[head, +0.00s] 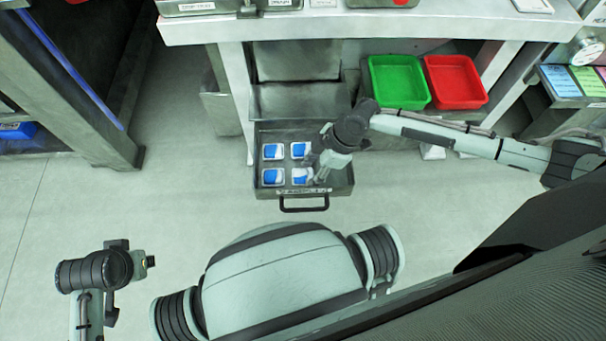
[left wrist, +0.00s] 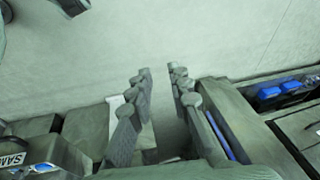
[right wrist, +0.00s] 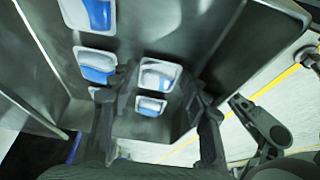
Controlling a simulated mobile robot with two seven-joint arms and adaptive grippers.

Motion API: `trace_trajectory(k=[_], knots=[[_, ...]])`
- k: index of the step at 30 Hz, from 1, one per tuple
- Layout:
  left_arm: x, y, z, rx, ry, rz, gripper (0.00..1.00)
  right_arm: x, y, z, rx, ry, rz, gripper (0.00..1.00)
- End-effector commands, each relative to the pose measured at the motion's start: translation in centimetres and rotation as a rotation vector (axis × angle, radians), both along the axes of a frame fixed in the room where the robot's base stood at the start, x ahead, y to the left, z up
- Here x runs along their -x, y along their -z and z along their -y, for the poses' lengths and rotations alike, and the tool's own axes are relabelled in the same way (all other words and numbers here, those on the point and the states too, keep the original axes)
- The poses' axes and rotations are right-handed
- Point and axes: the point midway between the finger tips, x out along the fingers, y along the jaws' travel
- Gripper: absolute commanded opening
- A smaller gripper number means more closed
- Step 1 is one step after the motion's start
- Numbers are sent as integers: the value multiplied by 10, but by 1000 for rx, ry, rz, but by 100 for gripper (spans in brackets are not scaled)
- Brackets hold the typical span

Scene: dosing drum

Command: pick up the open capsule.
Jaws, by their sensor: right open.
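Several white capsules with blue contents lie in the pulled-out grey drawer (head: 261,190). The front-right capsule (head: 300,176) is partly covered by my right gripper (head: 319,174), which reaches down into the drawer at its right side. In the right wrist view, one capsule (right wrist: 158,76) shows between the spread fingers of my right gripper (right wrist: 160,80), with another (right wrist: 150,106) just below it. The fingers hold nothing. I cannot tell which capsule is the open one. My left gripper (left wrist: 160,85) is open and empty, away from the drawer above the floor.
A green bin (head: 398,82) and a red bin (head: 455,82) stand right of the drawer under the white bench (head: 370,26). The drawer's front handle (head: 303,208) sticks out towards me. The floor left of the drawer is clear.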

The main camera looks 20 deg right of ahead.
Motion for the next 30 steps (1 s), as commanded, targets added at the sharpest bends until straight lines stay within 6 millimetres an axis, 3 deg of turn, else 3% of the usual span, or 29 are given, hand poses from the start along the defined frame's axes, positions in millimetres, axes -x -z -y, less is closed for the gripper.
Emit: trace_trajectory(k=[2,7,20,28,30], knots=[[0,0,-1,-2,1,0,19,0,0,0,0,0,0,47],[0,1,-2,-5,3,0,19,0,0,0,0,0,0,30],[1,4,-1,-2,1,-6,19,0,-5,1,0,0,1,30],[1,8,3,12,-2,-6,19,-1,-42,1,0,0,2,30],[1,16,3,14,-3,-10,19,-1,-50,-14,-6,-4,2,30]])
